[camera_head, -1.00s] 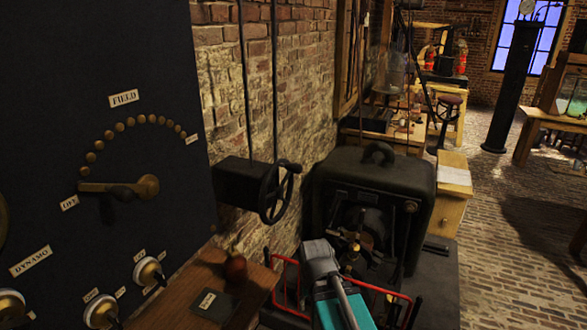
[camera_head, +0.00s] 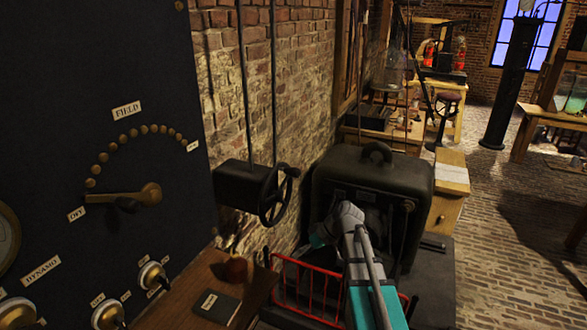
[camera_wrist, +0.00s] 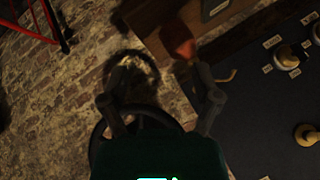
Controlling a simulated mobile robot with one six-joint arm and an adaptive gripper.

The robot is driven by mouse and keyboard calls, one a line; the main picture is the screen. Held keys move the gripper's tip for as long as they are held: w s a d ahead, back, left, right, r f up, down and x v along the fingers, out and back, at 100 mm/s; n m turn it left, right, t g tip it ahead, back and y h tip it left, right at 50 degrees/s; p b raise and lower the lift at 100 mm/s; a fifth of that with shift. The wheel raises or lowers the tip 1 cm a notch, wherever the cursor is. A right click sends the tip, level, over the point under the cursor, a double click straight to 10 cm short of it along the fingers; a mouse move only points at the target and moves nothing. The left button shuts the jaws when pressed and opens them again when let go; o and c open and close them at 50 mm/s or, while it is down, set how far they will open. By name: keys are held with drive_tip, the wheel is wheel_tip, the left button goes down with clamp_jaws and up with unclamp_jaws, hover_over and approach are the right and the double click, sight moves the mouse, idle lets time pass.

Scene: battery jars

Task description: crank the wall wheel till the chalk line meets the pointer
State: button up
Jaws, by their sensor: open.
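The black spoked wall wheel (camera_head: 275,196) with a side handle stands out from a dark box (camera_head: 238,184) on the brick wall. I cannot make out a chalk line or a pointer. My gripper (camera_head: 312,243) is small and dim in the head view, right of the wheel and lower in the picture. In the wrist view my gripper (camera_wrist: 160,90) is open, its two fingers apart with nothing held between them. There the wheel rim (camera_wrist: 98,133) curves behind the gripper body, which hides part of it. A fainter dark ring, perhaps its shadow, lies between the fingertips.
A dark switchboard (camera_head: 60,120) with knobs and a lever fills the left. A wooden shelf (camera_head: 185,300) bears a dark book (camera_head: 217,307) and a reddish object (camera_head: 235,270). A red rack (camera_head: 310,288) and a black machine (camera_head: 345,165) crowd the right.

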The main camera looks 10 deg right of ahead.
drive_tip(key=w+d+r+n+t+y+p, duration=0.2)
drive_tip(key=w+d+r+n+t+y, duration=0.25)
drive_tip(key=w+r, duration=0.45)
drive_tip(key=n+t+y+p, duration=0.1)
drive_tip(key=n+y+p, duration=0.1)
drive_tip(key=n+y, duration=0.2)
approach(294, 173)
drive_tip(key=d, duration=0.3)
drive_tip(key=shift+d+f, duration=0.35)
drive_tip(key=shift+d, duration=0.05)
drive_tip(key=shift+w+a, duration=0.1)
drive_tip(key=shift+a, duration=0.05)
drive_tip(key=x, duration=1.3)
drive_tip(key=shift+w+a+f, duration=0.1)
drive_tip(key=shift+w+a, duration=0.05)
drive_tip(key=shift+a, duration=0.15)
drive_tip(key=shift+d, duration=0.1)
clamp_jaws()
